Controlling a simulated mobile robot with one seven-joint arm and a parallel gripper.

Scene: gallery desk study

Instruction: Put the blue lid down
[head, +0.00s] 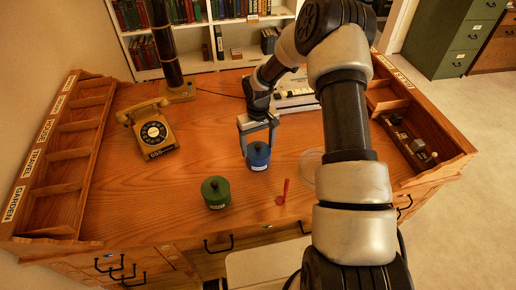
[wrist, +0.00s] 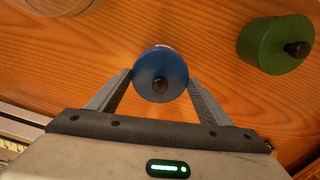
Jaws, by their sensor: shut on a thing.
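The blue lid (wrist: 160,74), round with a dark knob, is between the fingers of my gripper (wrist: 160,84) in the wrist view. In the head view my gripper (head: 257,140) points down, its fingers on either side of the top of a blue canister (head: 259,160) with a pale label. The canister stands upright on the wooden desk (head: 190,130). I cannot tell whether the lid is seated on the canister or slightly above it.
A green canister (head: 215,193) with a knobbed lid stands to the front left. A red scoop-like item (head: 283,192) and a clear round dish (head: 309,166) lie to the right. A telephone (head: 153,132) sits at left. Labelled compartments line both sides. Bare wood lies between telephone and canisters.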

